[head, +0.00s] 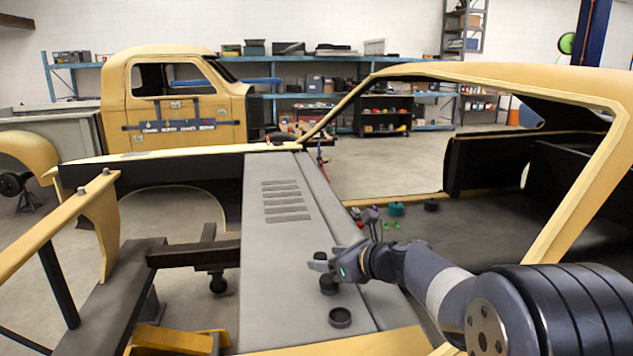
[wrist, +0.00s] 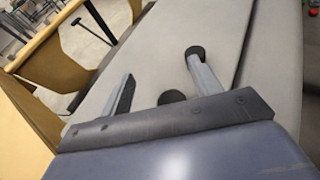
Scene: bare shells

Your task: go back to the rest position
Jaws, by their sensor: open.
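My gripper (head: 318,262) hangs over the long grey panel (head: 285,225) of the yellow car shell, with its fingers spread. In the wrist view my gripper (wrist: 160,78) also shows both fingers apart, with nothing held between them. A small dark round piece (head: 328,287) sits on the panel just below the gripper. A second dark ring-like piece (head: 340,317) lies nearer to me. In the wrist view a dark round piece (wrist: 172,97) shows between the fingers, partly hidden by the gripper body. Another dark shape is at the right fingertip; I cannot tell whether it touches.
The car shell's yellow pillar and roof frame (head: 352,95) rise close to my arm. Small coloured items, among them a green one (head: 396,209), lie on the dark floor inside. A yellow truck cab (head: 170,95) and blue shelves (head: 330,92) stand behind. Open concrete floor lies between.

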